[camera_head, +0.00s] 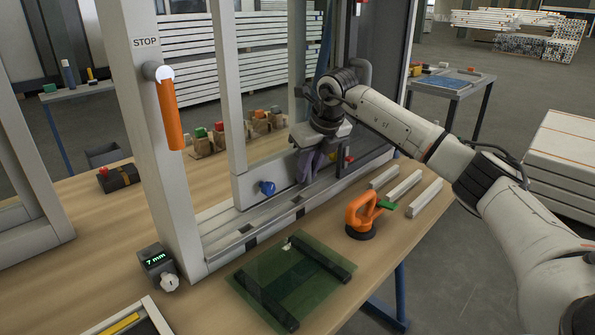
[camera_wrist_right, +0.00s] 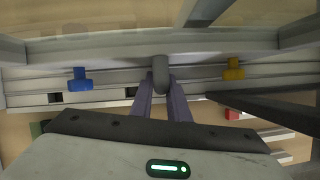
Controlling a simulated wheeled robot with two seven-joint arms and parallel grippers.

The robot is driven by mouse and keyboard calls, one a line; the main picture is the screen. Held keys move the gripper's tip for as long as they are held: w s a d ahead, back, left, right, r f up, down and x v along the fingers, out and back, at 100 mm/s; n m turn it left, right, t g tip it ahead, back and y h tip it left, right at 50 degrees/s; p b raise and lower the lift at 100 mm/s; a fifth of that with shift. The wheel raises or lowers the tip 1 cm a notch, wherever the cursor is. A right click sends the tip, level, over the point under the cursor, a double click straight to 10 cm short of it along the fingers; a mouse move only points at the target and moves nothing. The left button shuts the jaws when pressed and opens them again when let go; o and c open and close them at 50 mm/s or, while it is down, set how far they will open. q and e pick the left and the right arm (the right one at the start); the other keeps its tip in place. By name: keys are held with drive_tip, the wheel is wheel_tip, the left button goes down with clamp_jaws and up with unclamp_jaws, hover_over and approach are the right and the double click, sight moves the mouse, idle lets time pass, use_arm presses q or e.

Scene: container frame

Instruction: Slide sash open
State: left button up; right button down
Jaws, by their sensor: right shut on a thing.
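The sash (camera_head: 232,105) is a pale frame standing in the tracks of the larger pale window frame (camera_head: 158,150) on the workbench. My right gripper (camera_head: 308,168) reaches in from the right, low at the sash's right part. In the right wrist view its two purple fingers (camera_wrist_right: 162,88) are closed around a grey rounded handle (camera_wrist_right: 160,72) on the sash's rail. The arm and wrist hide the handle in the head view. A blue knob (camera_head: 266,187) sits at the sash's lower left. A yellow knob (camera_wrist_right: 233,68) shows to the right of the handle.
A STOP label and an orange bar (camera_head: 170,113) are on the left post. A 7 mm display box (camera_head: 157,261), a green glass pane (camera_head: 313,255), an orange suction cup (camera_head: 361,213) and pale strips (camera_head: 404,187) lie on the bench in front. Several small blocks stand behind.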

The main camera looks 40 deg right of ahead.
drive_tip(key=shift+d, duration=0.1)
drive_tip(key=c, duration=1.7)
unclamp_jaws()
drive_tip(key=v, duration=1)
drive_tip(key=shift+s+r+p, duration=0.1)
drive_tip(key=shift+r+p, duration=0.05)
drive_tip(key=shift+p, duration=0.2)
